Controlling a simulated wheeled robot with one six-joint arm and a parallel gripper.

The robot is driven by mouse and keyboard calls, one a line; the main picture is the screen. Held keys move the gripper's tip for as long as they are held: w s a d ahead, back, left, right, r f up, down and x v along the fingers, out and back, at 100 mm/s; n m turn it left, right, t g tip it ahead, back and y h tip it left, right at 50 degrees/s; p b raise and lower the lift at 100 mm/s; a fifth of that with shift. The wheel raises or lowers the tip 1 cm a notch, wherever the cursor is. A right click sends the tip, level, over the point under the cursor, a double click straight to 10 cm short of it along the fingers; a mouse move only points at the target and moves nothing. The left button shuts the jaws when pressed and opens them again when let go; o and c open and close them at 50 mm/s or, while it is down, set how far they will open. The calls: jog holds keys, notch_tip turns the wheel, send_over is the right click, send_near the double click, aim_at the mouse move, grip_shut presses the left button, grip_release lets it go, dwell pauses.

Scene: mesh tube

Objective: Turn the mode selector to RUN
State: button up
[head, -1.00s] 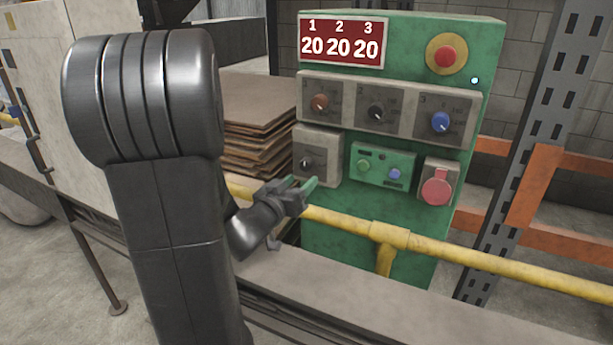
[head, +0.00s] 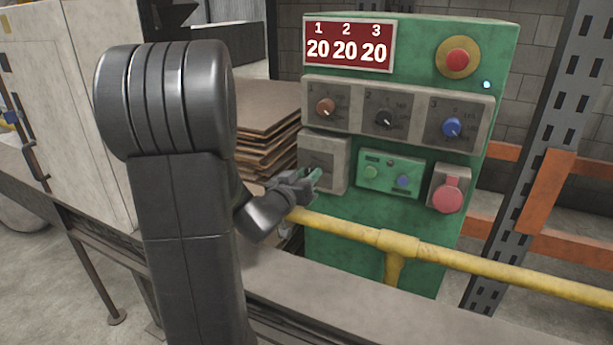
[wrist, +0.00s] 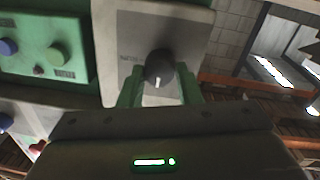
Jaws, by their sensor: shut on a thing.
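The mode selector is a black knob (wrist: 159,66) with a white pointer mark, on a grey plate (head: 336,152) at the lower left of the green panel. In the wrist view the mark points down toward my gripper body. Lettering beside the knob is too blurred to read. My gripper (head: 314,175) is at the lower part of this plate, and its hand hides the knob in the head view. In the wrist view its green fingers (wrist: 161,86) stand on both sides of the knob, shut on it.
A yellow rail (head: 440,256) runs across the front of the panel, just below my gripper. A green button box (head: 390,190) and a red round switch (head: 448,196) sit to the right. Stacked brown sheets (head: 262,120) lie to the left.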

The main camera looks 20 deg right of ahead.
jog(key=shift+s+d+f+m+y+b, duration=0.1)
jog(key=shift+m+y+b, duration=0.15)
jog(key=shift+m+b, duration=3.05)
jog(key=shift+s+d+m+y+b, duration=0.2)
jog(key=shift+m+b, duration=0.95)
jog(key=shift+m, duration=4.15)
jog(key=shift+w+a+t, duration=0.1)
jog(key=shift+a+t, duration=0.05)
jog(key=shift+t, duration=0.15)
jog(key=o, duration=1)
jog(key=shift+r+p+v, duration=0.15)
jog(key=shift+p+v, duration=0.65)
jog(key=shift+v, duration=2.65)
jog(key=shift+r+p+v, duration=0.1)
jog(key=shift+p+v, duration=0.7)
jog(key=shift+v, duration=2.65)
